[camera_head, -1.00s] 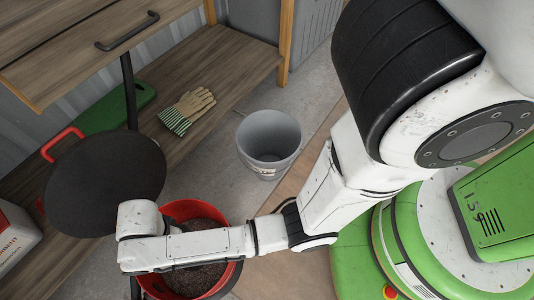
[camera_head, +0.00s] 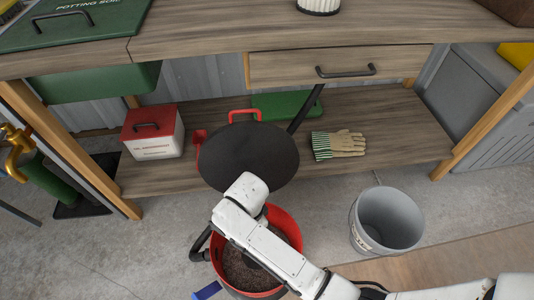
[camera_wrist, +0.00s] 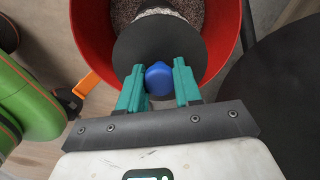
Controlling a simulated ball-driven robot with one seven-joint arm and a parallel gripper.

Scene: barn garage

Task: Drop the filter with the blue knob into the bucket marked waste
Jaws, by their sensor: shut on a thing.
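In the wrist view, the filter (camera_wrist: 135,42) shows a black round top with a blue knob (camera_wrist: 158,80) and a pale part beyond it. My gripper (camera_wrist: 158,73) has teal fingers shut on the knob from both sides. The filter is at the mouth of the red bucket (camera_wrist: 232,35), over dark granules; I cannot tell whether it touches them.
A dark round disc (camera_head: 248,150) stands behind the red bucket, close to my arm. The bench's lower shelf (camera_head: 400,130) holds gloves (camera_head: 340,145) and a red-and-white box (camera_head: 153,135). A drawer (camera_head: 350,68) hangs above. Floor between the buckets is clear.

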